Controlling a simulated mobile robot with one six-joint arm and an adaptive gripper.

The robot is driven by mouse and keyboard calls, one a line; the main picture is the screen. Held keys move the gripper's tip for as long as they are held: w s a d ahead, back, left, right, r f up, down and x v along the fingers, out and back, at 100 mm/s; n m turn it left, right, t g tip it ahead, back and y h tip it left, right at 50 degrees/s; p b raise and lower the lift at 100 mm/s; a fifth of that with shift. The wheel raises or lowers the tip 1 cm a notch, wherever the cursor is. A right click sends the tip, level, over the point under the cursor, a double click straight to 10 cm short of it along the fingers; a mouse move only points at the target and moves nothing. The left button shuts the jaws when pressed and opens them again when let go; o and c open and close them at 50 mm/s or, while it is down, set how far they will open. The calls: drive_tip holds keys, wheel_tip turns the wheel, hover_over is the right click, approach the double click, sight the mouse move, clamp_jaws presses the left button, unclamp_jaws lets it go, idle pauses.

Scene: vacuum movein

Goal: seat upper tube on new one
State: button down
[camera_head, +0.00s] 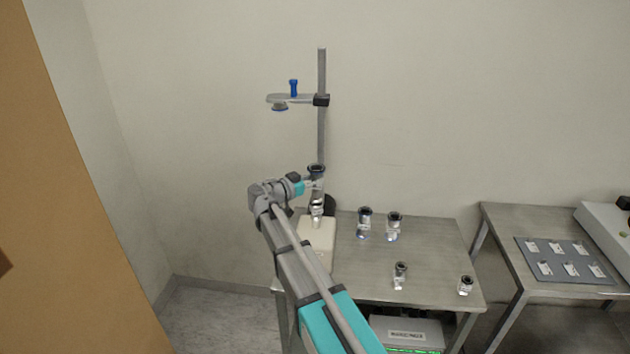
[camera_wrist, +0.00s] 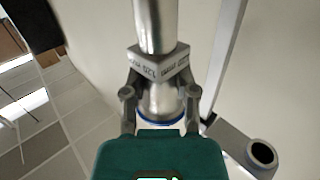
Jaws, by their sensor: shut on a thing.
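My gripper (camera_head: 314,187) is shut on a metal tube (camera_head: 317,171) with a dark flange at its top, beside the stand's pole. A shorter metal tube piece (camera_head: 316,209) shows directly below it, above the white block (camera_head: 318,240). The two look in line, but I cannot tell whether they touch. My gripper hides part of the join.
The pole (camera_head: 322,70) carries a clamp arm (camera_head: 300,98) with a blue knob, above my gripper. Two flanged tubes (camera_head: 365,223) (camera_head: 394,226) and two smaller fittings (camera_head: 400,275) (camera_head: 465,285) stand on the table (camera_head: 440,260). A second table (camera_head: 500,225) stands to the right.

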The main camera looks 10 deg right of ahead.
drive_tip(key=shift+f+b, duration=0.4)
idle(0.6)
drive_tip(key=shift+c, duration=1.5)
unclamp_jaws()
